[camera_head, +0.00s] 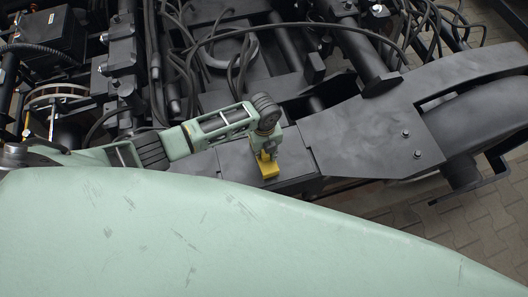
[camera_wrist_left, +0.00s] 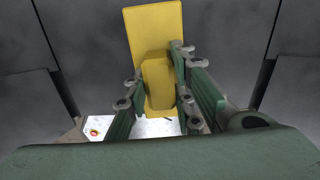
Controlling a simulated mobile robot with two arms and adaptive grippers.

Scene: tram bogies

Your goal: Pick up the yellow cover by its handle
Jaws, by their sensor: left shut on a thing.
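The yellow cover (camera_head: 269,174) shows in the head view at the dark bogie frame, just below my left gripper (camera_head: 266,157). In the left wrist view the cover's flat yellow plate (camera_wrist_left: 155,24) stands out at the top. Its raised block-like handle (camera_wrist_left: 158,82) lies between the two green fingers of my left gripper (camera_wrist_left: 160,72). The fingers are shut on the handle, one on each side. Whether the cover touches the frame or is lifted off it, I cannot tell. My right gripper is not in view.
The dark bogie frame (camera_head: 378,135) extends to the right, with bolts on top. Black cables and pipes (camera_head: 240,60) crowd the area behind. In the left wrist view, a bright patch (camera_wrist_left: 140,127) with a small red round spot (camera_wrist_left: 94,132) lies below the handle.

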